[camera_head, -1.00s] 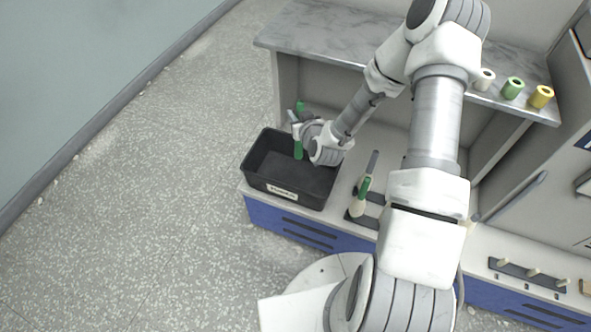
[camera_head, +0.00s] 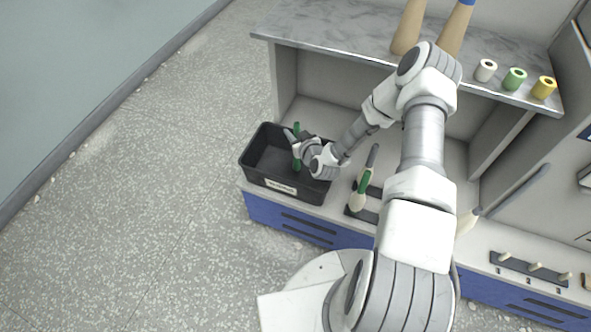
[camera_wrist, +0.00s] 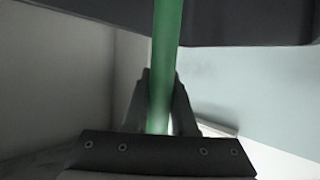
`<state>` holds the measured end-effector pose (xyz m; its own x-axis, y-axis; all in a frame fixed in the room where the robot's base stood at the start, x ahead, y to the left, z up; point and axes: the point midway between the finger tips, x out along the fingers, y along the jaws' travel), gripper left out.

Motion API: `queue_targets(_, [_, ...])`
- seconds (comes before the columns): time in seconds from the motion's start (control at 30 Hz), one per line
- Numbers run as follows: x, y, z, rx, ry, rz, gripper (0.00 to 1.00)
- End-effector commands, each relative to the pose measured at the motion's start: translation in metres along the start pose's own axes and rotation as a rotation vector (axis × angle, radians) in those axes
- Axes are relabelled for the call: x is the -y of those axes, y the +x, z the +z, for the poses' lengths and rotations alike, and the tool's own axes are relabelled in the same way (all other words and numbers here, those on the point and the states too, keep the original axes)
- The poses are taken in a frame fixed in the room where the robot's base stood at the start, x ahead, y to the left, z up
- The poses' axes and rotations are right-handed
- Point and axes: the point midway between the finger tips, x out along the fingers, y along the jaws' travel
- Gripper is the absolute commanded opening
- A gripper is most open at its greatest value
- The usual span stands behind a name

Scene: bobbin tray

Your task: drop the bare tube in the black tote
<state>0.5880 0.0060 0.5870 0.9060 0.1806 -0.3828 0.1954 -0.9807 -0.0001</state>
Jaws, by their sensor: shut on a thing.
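My gripper (camera_head: 297,148) is shut on a slim green bare tube (camera_head: 297,163), held upright with parts above and below the fingers. The wrist view shows the green tube (camera_wrist: 167,40) between the two dark fingers of my gripper (camera_wrist: 160,105). The black tote (camera_head: 254,176) is an open rectangular bin with a pale label on its front, at the left end of the bench. The tube's lower part appears within the tote's opening. I cannot tell whether it touches the floor of the tote.
A rack with a green-and-cream bobbin (camera_head: 361,190) stands right of the tote. White (camera_head: 486,70), green (camera_head: 514,78) and yellow (camera_head: 543,87) spools sit on the marble shelf (camera_head: 330,42) above. Two tan cones (camera_head: 408,27) stand there. A pegged rack (camera_head: 530,268) is at right.

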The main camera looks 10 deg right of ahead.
Motion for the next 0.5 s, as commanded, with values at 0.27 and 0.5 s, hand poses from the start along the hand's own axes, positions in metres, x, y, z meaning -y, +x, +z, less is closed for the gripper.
queue_targets(0.27, [-0.0003,0.0056,0.0130,-0.001,0.000,0.000,0.00])
queue_targets(0.5, [-0.0003,0.0053,0.0126,0.000,0.000,0.000,0.41])
